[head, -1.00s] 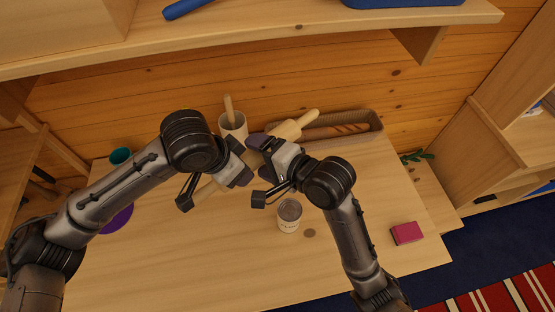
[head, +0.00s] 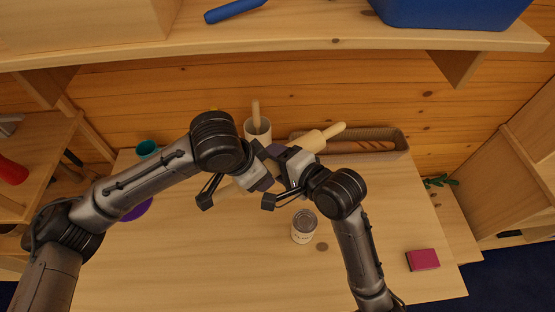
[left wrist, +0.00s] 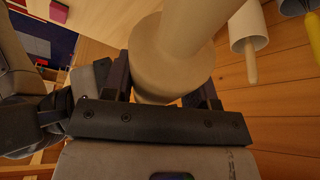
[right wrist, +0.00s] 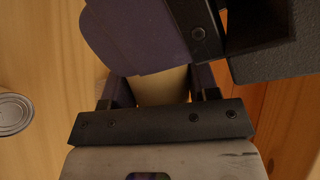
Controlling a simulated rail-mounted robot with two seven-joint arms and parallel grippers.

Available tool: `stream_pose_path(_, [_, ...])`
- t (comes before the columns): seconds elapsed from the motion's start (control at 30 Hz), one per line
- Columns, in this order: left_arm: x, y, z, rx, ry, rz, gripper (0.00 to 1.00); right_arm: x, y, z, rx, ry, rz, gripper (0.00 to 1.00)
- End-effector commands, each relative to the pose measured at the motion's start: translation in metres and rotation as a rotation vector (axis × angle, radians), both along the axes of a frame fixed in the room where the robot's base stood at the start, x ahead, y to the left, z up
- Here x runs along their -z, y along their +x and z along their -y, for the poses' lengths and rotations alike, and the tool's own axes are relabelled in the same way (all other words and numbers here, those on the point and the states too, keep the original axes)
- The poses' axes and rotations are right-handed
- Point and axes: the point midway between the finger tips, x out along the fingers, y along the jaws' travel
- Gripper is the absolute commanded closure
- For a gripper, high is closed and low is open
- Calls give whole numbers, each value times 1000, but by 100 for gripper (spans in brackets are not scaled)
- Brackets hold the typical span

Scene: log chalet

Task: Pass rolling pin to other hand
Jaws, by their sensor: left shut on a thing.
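The pale wooden rolling pin (head: 313,141) is held at a slant above the table (head: 210,265), its right handle pointing to the back right. My left gripper (head: 267,163) is shut on it; in the left wrist view the pin (left wrist: 172,62) runs between the fingers. My right gripper (head: 284,162) is close beside the left one, at the pin's middle. In the right wrist view the pin (right wrist: 163,87) lies between its fingers, but whether they press on it is unclear. A dark finger part of the other gripper covers some of the pin there.
A white crock (head: 257,136) with a wooden tool and a bread basket (head: 402,150) stand behind. A tin can (head: 304,227) is in front of my right gripper. A pink box (head: 423,260) is at right, a teal cup (head: 148,150) at left. A shelf (head: 300,45) overhangs the back.

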Motion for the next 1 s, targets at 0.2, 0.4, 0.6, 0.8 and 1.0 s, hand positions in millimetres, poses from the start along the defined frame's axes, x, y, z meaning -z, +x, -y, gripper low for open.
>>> stream_pose_path(0.2, [2,-1,0,3,3,-5,83,-3,0,-1,-1,4,8,71])
stream_pose_path(0.4, [3,-2,0,4,4,-7,40,-5,0,-1,-2,7,13,83])
stream_pose_path(0.6, [2,-1,0,2,2,-5,21,-4,0,-1,-1,6,10,83])
stream_pose_path(0.8, [2,-1,0,2,2,-4,18,-3,0,-1,-1,5,8,83])
stream_pose_path(1.0, [-7,-2,-3,2,1,-2,18,-3,0,0,-1,4,7,83])
